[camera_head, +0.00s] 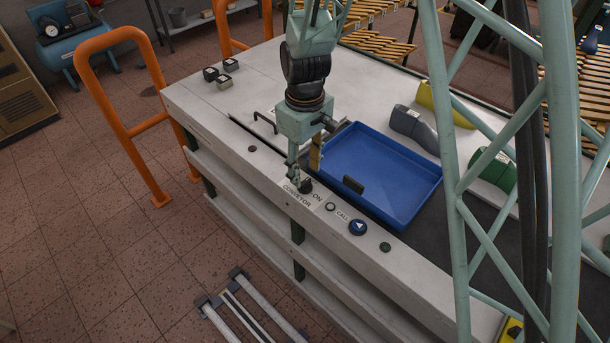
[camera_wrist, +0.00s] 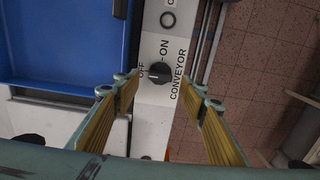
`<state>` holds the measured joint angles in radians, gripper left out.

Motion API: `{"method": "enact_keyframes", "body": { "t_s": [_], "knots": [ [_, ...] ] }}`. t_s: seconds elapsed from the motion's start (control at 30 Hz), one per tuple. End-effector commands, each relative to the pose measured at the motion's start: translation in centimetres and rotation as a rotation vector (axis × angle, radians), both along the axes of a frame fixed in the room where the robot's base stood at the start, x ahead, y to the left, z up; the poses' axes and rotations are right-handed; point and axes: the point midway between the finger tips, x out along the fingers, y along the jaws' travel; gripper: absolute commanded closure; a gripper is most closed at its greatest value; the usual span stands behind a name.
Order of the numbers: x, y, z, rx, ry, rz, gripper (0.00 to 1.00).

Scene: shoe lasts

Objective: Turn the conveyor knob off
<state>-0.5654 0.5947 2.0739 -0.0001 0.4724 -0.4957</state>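The black conveyor knob (camera_head: 307,185) sits on the light front edge of the workbench, by the words CONVEYOR and ON. In the wrist view the knob (camera_wrist: 159,73) lies between OFF on its left and ON above it. A pale mark on the knob seems to face left, towards OFF. My gripper (camera_head: 304,172) points down right over the knob. In the wrist view my gripper (camera_wrist: 161,84) is open, one finger on each side of the knob with gaps; contact cannot be told.
A CALL button (camera_head: 357,227) is to the right. Grey (camera_head: 414,128) and green (camera_head: 493,168) shoe lasts stand beyond the tray. An orange rail (camera_head: 120,95) is at left.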

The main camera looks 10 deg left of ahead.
Motion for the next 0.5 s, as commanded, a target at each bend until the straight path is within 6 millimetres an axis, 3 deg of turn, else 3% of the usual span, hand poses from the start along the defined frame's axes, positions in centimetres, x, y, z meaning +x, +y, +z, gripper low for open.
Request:
{"method": "enact_keyframes", "body": {
  "t_s": [0.5],
  "knots": [
    [0.0, 0.0, 6.2, 0.001, -0.002, 0.0, 0.61]
  ]
}}
